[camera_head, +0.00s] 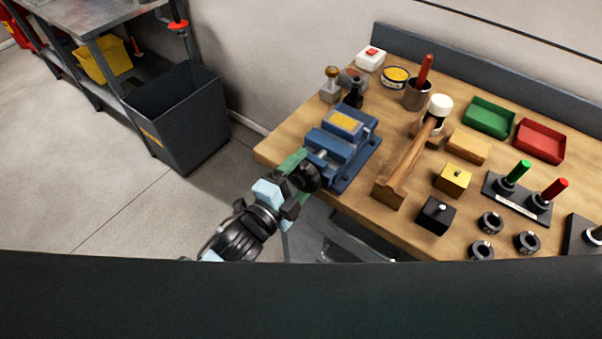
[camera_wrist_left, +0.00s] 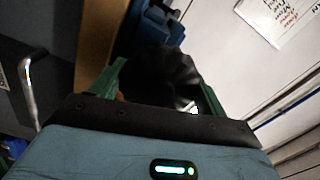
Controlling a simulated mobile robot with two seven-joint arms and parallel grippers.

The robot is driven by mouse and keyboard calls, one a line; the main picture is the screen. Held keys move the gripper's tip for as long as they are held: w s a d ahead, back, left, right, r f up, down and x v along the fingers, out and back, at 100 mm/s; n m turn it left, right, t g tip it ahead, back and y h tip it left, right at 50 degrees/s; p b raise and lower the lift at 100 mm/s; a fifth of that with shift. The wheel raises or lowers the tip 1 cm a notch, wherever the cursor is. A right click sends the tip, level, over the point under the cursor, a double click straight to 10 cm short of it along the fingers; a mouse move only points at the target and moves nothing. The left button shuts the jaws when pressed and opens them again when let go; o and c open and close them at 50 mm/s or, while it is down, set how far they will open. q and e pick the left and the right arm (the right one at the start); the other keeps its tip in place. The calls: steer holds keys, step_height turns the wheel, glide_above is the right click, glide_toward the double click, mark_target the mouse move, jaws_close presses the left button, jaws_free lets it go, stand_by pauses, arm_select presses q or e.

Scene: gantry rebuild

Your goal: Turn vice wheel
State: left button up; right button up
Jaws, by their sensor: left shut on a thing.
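The blue vice (camera_head: 345,146) is mounted at the left front corner of the wooden workbench. Its black wheel (camera_head: 308,177) sticks out past the bench's front edge. My left gripper (camera_head: 299,170), with green fingers, is at the wheel and shut on it. In the left wrist view the dark wheel (camera_wrist_left: 166,78) fills the space between the two green fingers (camera_wrist_left: 160,90), and part of the blue vice (camera_wrist_left: 158,30) shows beyond. The far side of the wheel is hidden. My right gripper is not in view.
A wooden-handled mallet (camera_head: 408,160) lies right of the vice. Behind are a red-button box (camera_head: 371,59), a yellow-topped tin (camera_head: 396,77) and a cup (camera_head: 416,95). Green (camera_head: 489,117) and red (camera_head: 540,141) trays stand at right. A dark bin (camera_head: 178,117) stands on the floor at left.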

arm_select(q)
steer(key=n, duration=1.4)
steer(key=shift+d+n, duration=0.1)
steer(key=shift+n, duration=0.3)
steer(key=n, duration=0.5)
steer(key=shift+s, duration=0.1)
steer(key=shift+n, duration=2.5)
steer(key=o, duration=1)
